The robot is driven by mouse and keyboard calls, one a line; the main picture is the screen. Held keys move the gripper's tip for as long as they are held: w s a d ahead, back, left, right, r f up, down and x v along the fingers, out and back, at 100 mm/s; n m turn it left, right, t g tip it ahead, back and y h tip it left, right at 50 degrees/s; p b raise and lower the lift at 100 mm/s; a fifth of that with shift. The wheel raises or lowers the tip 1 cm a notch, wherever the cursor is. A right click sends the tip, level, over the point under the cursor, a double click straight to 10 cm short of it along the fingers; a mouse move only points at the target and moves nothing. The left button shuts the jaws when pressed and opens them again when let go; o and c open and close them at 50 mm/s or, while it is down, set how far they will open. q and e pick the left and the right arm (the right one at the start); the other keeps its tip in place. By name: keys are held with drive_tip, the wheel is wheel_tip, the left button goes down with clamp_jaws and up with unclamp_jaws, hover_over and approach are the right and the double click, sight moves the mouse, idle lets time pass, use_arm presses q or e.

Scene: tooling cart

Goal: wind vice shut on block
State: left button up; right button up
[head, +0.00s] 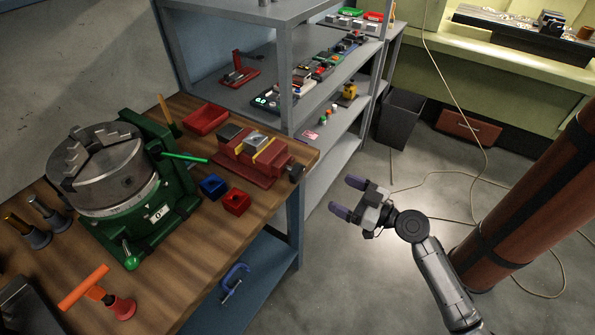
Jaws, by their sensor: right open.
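The red vice (246,172) sits near the right corner of the wooden bench top. A small grey block (257,141) sits between its jaws, beside a yellow strip; whether the jaws touch it I cannot tell. A dark screw end (294,171) sticks out at the vice's right, near the bench edge. My right gripper (348,197) is open and empty. It is to the right of the vice, apart from it, over the floor beyond the bench edge. Its two purple fingers point left towards the bench. My left gripper is not in view.
A green rotary table with a grey chuck (97,165) stands left of the vice. A grey shelf (290,105) rises behind. A brown pillar (530,205) stands right of my arm.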

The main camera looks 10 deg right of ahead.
sight(301, 173)
drive_tip(key=x, duration=1.3)
drive_tip(key=shift+w+a+b, duration=0.25)
drive_tip(key=shift+a+b, duration=0.05)
drive_tip(key=c, duration=0.9)
